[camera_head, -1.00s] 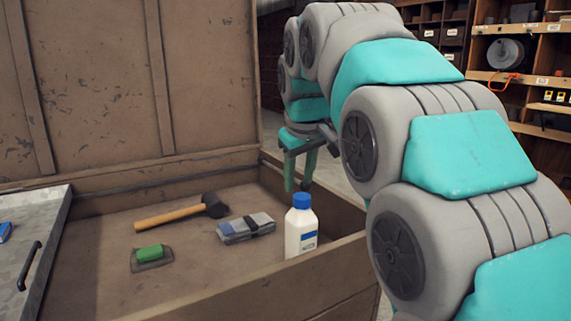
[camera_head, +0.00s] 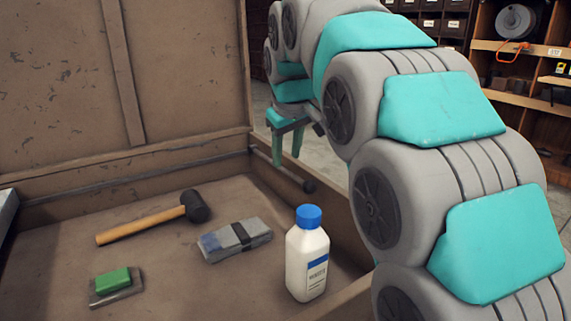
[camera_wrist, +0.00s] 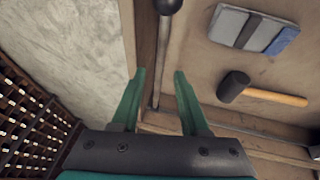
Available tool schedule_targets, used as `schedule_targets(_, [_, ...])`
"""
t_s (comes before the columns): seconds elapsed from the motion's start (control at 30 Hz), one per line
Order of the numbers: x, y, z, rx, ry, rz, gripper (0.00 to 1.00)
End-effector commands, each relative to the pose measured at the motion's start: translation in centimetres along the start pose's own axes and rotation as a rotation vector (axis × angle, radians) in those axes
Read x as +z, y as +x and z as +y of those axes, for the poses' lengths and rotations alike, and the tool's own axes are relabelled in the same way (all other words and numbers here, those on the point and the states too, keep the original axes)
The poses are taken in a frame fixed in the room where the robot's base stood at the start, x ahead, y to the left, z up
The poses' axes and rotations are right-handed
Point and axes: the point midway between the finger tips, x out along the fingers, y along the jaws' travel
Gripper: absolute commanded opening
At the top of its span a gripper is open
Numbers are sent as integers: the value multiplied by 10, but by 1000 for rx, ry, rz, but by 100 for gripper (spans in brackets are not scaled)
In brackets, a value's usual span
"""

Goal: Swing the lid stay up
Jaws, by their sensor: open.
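The lid stay (camera_head: 283,171) is a thin grey rod with a dark ball knob at its near end. It lies low along the right wall of the open wooden chest, its far end by the back corner. In the wrist view the lid stay (camera_wrist: 157,88) runs between the two fingers, with its knob at the top edge. My gripper (camera_head: 287,160) is open, with green fingers pointing down over the rod. In the wrist view my gripper (camera_wrist: 160,74) has one finger on each side of the rod's line; I cannot tell how far above it they are. The raised lid (camera_head: 60,80) stands behind.
The chest floor holds a mallet (camera_head: 150,222), a grey block (camera_head: 236,240), a green-topped pad (camera_head: 114,285) and a white bottle (camera_head: 307,262) with a blue cap near the right wall. Shelves (camera_head: 520,90) stand at the back right, with open floor outside the chest.

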Motion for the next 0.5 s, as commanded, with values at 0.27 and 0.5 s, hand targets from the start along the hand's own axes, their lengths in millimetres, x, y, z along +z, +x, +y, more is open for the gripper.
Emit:
schedule_targets(0.27, [1,39,0,-1,0,-4,45])
schedule_targets(0.5, [0,42,0,0,1,-1,45])
